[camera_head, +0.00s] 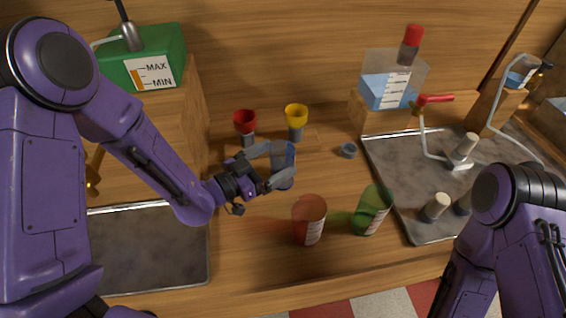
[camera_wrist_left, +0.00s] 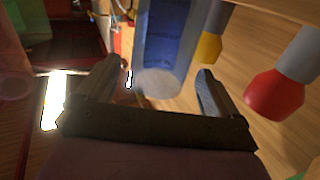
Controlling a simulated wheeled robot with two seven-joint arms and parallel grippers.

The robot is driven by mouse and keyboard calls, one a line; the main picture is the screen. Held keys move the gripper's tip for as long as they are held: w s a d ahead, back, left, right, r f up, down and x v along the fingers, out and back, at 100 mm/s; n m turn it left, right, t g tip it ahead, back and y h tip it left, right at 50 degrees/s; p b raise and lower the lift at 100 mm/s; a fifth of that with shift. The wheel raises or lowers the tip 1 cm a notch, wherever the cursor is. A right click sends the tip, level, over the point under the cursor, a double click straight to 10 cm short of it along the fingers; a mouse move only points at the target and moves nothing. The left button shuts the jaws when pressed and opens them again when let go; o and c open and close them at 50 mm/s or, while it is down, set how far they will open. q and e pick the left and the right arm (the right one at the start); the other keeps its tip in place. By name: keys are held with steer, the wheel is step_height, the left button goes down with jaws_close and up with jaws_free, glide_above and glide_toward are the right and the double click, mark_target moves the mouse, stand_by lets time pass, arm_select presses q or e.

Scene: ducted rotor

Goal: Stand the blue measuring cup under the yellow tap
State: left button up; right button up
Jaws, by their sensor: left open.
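The blue measuring cup (camera_head: 284,156) stands upright on the wooden worktop near the middle. My left gripper (camera_head: 281,166) is open, with its fingers on either side of the cup. In the left wrist view, the blue cup (camera_wrist_left: 166,40) shows between and beyond the spread fingertips (camera_wrist_left: 155,76); I cannot tell whether either finger touches it. A brass-yellow tap (camera_head: 93,172) shows at the left, partly hidden behind my left arm. Another yellowish fitting (camera_head: 541,72) shows at the far right; I cannot tell which is the yellow tap. My right arm shows, but its gripper does not.
A red cup (camera_head: 309,220) and a green cup (camera_head: 372,210) stand in front of the blue one. Red (camera_head: 245,121) and yellow (camera_head: 296,115) pieces on grey stems stand behind it. A grey tray (camera_head: 405,225) with a red-handled pipe is right; another tray (camera_head: 150,255) is left.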

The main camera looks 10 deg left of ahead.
mark_target(282, 155)
arm_select(q)
steer(key=shift+x, duration=1.55)
steer(key=shift+a+r, duration=0.1)
steer(key=c, duration=1.2)
